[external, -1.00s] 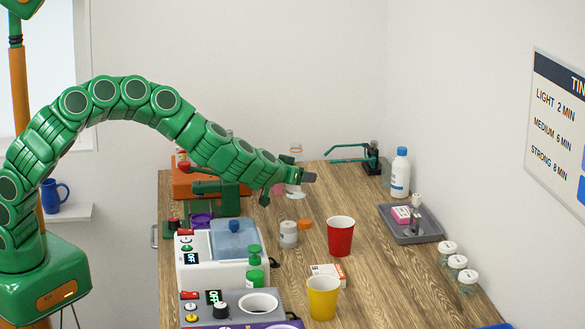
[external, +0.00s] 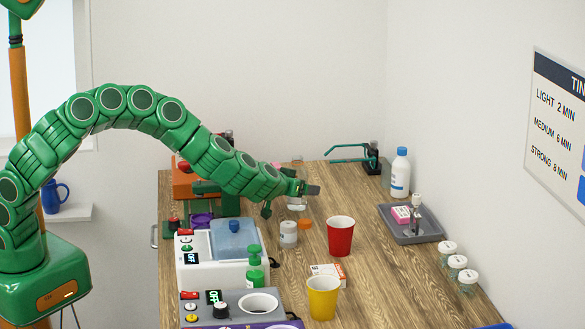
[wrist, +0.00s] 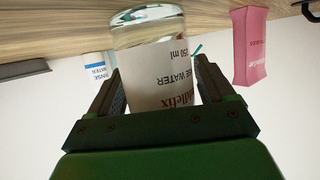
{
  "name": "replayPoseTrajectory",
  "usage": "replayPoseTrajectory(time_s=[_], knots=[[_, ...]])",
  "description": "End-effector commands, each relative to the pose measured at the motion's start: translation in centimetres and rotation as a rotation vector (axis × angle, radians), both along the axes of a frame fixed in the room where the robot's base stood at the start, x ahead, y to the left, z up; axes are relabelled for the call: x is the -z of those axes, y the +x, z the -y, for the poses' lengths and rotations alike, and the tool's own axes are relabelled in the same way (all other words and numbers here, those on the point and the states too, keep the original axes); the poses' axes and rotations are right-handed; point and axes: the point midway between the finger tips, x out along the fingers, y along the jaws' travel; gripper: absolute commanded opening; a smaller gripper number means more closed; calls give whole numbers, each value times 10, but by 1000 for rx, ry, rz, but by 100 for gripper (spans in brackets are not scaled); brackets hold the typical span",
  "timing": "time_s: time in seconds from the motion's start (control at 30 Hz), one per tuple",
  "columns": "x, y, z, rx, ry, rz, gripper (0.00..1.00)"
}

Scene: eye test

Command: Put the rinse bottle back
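My gripper (external: 311,190) is shut on a clear bottle (wrist: 150,75), upright over the table. In the wrist view, which is upside down, the two fingers (wrist: 153,95) press its sides. Its white label reads "...SE WATER", "250 ml"; the word's start is hidden, so I cannot tell if it is rinse water. In the external view its base (external: 297,205) shows below my gripper; I cannot tell whether it touches the table. A white bottle with a blue band (external: 400,174) stands at the back right; in the wrist view its label reads "...INSE WATER" (wrist: 98,67).
A red cup (external: 340,237), a white jar (external: 288,234) and an orange cap (external: 305,224) are near my gripper. A pink box (wrist: 250,45) is close by. A green stand (external: 352,160) and a grey tray (external: 411,233) are farther right. Bare table (external: 360,205) lies between.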

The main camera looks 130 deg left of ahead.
Motion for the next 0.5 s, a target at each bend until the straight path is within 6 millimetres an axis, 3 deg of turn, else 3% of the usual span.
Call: replayPoseTrajectory(time_s=[0.5], knots=[[-4,0,5,0,-1,-1,91]])
